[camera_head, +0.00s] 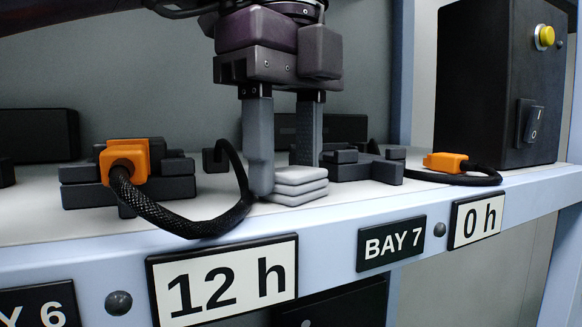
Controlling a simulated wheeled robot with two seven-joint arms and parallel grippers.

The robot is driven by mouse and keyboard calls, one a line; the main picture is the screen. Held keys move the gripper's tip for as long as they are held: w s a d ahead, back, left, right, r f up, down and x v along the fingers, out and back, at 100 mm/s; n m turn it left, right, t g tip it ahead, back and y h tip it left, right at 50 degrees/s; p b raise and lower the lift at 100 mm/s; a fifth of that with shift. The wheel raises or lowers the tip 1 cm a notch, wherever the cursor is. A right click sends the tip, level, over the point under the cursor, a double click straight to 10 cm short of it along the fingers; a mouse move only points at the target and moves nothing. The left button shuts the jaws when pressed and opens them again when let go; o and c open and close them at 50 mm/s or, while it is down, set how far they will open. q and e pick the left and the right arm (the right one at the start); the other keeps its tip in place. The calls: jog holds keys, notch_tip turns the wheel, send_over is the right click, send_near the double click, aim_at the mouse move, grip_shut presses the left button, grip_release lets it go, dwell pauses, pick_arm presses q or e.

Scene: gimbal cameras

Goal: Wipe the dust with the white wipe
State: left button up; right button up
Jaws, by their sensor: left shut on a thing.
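The white wipe (298,186) is a small folded, layered pad on the pale shelf, near its front edge above the 12 h label. My left gripper (286,180) comes down from above with its two grey fingers at the wipe. The left finger stands at the wipe's left side and the right finger is behind it. The gripper is shut on the wipe. I cannot make out any dust on the shelf (225,222). My right gripper is not in view.
A dark block with an orange plug (125,160) and a black braided cable (190,220) lies just left of the gripper. Dark blocks (365,166) sit right of it. Further right are another orange plug (445,162) and a black switch box (495,85).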

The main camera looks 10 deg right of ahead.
aim_at(235, 202)
pick_arm(q)
jog(key=shift+s+a, duration=0.1)
jog(key=shift+a, duration=0.35)
jog(key=shift+s+a+f+b, duration=0.1)
jog(key=shift+s+a+b, duration=0.1)
jog(key=shift+a, duration=0.2)
jog(key=shift+s+a+b, duration=0.1)
jog(key=shift+a+b, duration=0.1)
jog(key=shift+a, duration=0.2)
jog(key=shift+s+a, duration=0.2)
jog(key=shift+a, duration=0.3)
jog(key=shift+s+a, duration=0.15)
jog(key=shift+a, duration=0.3)
notch_tip(235, 202, up, 6)
jog(key=p, duration=0.5)
jog(key=shift+w, duration=0.1)
notch_tip(235, 202, up, 3)
jog(key=p, duration=0.3)
